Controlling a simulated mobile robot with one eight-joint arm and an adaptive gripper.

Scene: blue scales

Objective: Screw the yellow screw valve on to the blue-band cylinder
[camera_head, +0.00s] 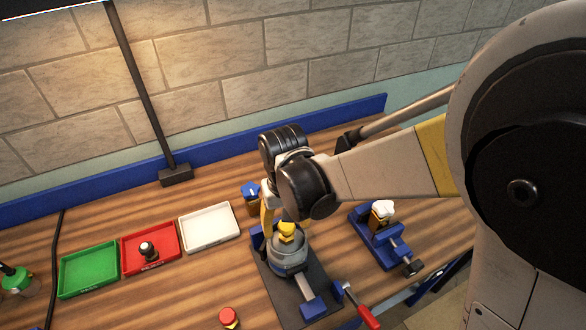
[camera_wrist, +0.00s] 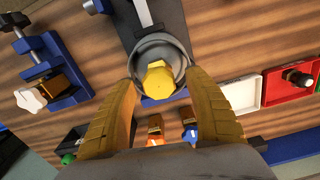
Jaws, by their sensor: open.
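The yellow screw valve (camera_head: 287,229) sits on top of the grey cylinder (camera_head: 291,254), which stands upright in a blue clamp on a dark plate. I cannot tell how far the valve is threaded in. My gripper (camera_wrist: 161,77) is open, with its yellow fingers on either side of the cylinder top and the valve between them. One yellow finger (camera_head: 267,210) shows in the head view; the arm hides the rest.
A second blue vise (camera_head: 377,238) with a white-topped piece stands to the right. Green (camera_head: 88,269), red (camera_head: 151,248) and white (camera_head: 209,227) trays lie left. A red-handled tool (camera_head: 362,308) and a red-capped piece (camera_head: 228,317) are near the front. A blue-topped piece (camera_head: 250,191) stands behind.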

